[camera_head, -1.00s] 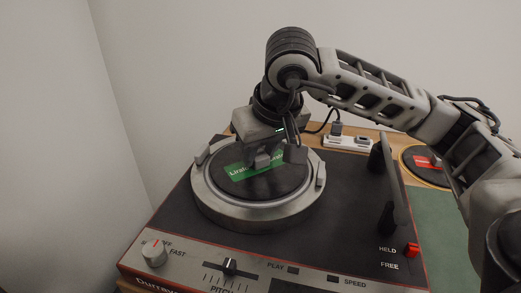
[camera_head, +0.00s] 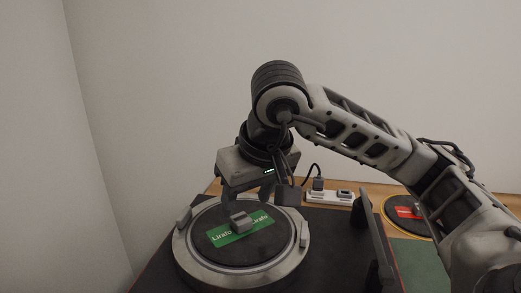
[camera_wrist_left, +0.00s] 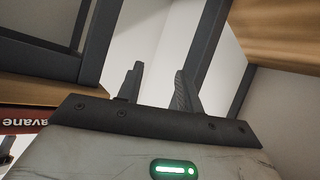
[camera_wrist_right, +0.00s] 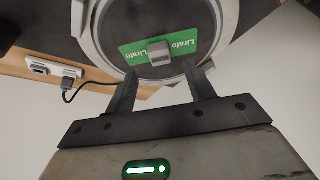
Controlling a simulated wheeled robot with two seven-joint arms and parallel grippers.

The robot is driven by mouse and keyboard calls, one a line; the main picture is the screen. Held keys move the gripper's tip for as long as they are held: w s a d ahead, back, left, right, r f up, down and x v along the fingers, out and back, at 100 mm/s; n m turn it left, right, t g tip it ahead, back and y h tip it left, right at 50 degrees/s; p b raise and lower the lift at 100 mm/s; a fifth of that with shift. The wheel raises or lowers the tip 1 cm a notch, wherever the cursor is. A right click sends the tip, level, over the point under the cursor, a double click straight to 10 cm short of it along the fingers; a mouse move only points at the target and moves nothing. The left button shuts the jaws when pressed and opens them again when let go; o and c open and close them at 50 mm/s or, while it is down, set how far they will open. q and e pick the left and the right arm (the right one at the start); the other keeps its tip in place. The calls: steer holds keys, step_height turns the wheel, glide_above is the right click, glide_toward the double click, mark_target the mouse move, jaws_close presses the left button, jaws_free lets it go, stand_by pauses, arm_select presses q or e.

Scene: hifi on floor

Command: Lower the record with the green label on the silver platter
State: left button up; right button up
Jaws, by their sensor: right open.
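The black record (camera_head: 250,249) with the green label (camera_head: 228,234) lies inside the rim of the silver platter (camera_head: 190,262) and looks level. A grey block (camera_head: 240,221) stands at its middle. My right gripper (camera_head: 248,193) is open and empty just above the record, apart from the block. In the right wrist view the block (camera_wrist_right: 159,53) shows beyond the spread fingers (camera_wrist_right: 161,75). My left gripper (camera_wrist_left: 160,78) shows only in its own wrist view, with its fingers apart and nothing between them.
The turntable's dark deck (camera_head: 325,245) carries an upright bar (camera_head: 378,240) right of the platter. A white power strip (camera_head: 330,197) lies behind. A record with a red label (camera_head: 407,212) lies at the right. A wall stands close on the left.

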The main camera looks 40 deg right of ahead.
steer(key=w+r+p+v, duration=0.1)
steer(key=p+v, duration=0.7)
steer(key=v, duration=0.8)
steer(key=shift+w+p, duration=0.35)
steer(key=shift+w, duration=0.25)
steer(key=shift+d, duration=0.1)
stand_by(0.4)
